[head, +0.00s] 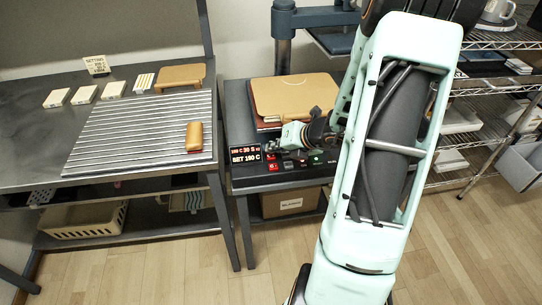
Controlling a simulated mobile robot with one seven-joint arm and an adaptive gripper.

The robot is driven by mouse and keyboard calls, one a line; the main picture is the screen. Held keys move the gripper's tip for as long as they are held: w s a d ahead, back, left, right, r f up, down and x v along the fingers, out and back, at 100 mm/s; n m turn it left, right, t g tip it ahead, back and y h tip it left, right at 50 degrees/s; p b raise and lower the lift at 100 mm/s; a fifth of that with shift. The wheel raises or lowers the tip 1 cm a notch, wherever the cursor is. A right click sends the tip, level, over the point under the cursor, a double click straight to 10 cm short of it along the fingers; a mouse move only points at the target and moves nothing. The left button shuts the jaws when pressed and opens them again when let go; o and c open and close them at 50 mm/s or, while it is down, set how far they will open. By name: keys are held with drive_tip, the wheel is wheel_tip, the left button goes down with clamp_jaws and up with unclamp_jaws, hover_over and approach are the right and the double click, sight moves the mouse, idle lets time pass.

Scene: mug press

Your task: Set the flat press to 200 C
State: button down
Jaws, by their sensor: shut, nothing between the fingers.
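The flat press stands on the dark table in the middle, with a blue-grey column (284,45) at its back. Its small display (245,155) is lit at the front left; the lower line appears to read SET 190 C, and the upper line is too small to read surely. Beside the display is a row of small buttons, among them red ones (271,167) and a green one (316,160). My gripper (271,147) is shut and empty just above the left buttons, right of the display. I cannot tell whether it touches a button; it may hide part of the panel.
A tan padded board (293,97) lies behind my gripper. On the left table are a ribbed metal rack (140,130), a tan roll-like block (194,137) and several white boxes (84,95). A wire shelf (500,85) stands right. The floor in front is clear.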

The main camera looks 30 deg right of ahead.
sight(273, 157)
drive_tip(key=shift+f+b, duration=0.3)
drive_tip(key=shift+f, duration=0.15)
drive_tip(key=shift+f+b, duration=0.45)
drive_tip(key=shift+f, duration=0.05)
idle(0.5)
drive_tip(key=shift+r, duration=0.15)
drive_tip(key=shift+r+p, duration=0.8)
drive_tip(key=shift+p, duration=0.1)
wheel_tip(273, 157, up, 5)
drive_tip(key=p, duration=0.5)
drive_tip(key=shift+r, duration=0.1)
idle(1.4)
